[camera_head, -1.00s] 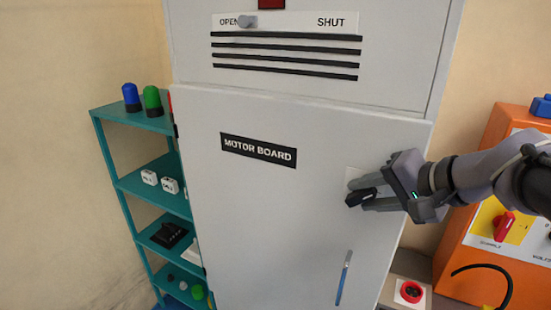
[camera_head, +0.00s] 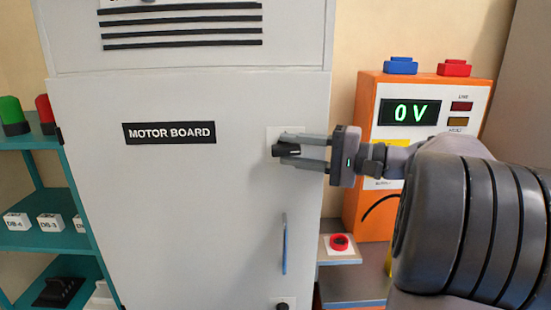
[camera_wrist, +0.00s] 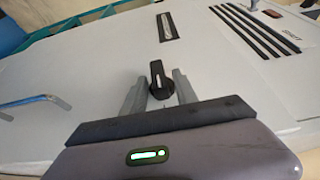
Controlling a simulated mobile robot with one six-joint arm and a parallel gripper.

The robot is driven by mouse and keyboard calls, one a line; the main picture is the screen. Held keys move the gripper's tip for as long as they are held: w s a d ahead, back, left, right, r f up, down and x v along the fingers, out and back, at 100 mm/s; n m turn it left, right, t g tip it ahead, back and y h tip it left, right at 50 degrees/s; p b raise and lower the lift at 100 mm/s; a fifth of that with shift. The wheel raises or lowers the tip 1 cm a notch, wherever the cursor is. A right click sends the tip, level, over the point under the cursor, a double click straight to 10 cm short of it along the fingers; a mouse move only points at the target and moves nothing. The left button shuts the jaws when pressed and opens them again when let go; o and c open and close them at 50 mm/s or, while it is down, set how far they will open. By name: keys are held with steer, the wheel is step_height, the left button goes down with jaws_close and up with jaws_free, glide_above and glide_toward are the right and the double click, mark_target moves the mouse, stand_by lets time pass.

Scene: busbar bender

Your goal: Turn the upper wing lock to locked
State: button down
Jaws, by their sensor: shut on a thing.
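The upper wing lock (camera_head: 291,150) is a small black knob on a pale plate, near the right edge of the grey MOTOR BOARD door (camera_head: 170,210). My gripper (camera_head: 284,149) reaches it from the right, one finger above and one below the wing. In the wrist view the black wing lock (camera_wrist: 157,76) with a white mark stands between the two grey fingers of my gripper (camera_wrist: 158,88), which is shut on it. The wing lies roughly level in the head view. A lower black lock (camera_head: 282,303) is at the bottom edge of the head view.
A blue door handle (camera_head: 284,245) stands below the lock. An orange supply box (camera_head: 367,110) reading 0 V is at right, behind my arm. A red button (camera_head: 339,242) is on a ledge below. A teal shelf (camera_head: 35,240) stands at left.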

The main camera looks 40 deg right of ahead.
steer(key=shift+r, duration=0.1)
stand_by(0.5)
steer(key=c, duration=1.3)
jaws_free()
steer(key=shift+w+y, duration=0.1)
steer(key=shift+y, duration=0.2)
steer(key=p+v, duration=0.3)
steer(key=v, duration=1.4)
steer(key=shift+s, duration=0.25)
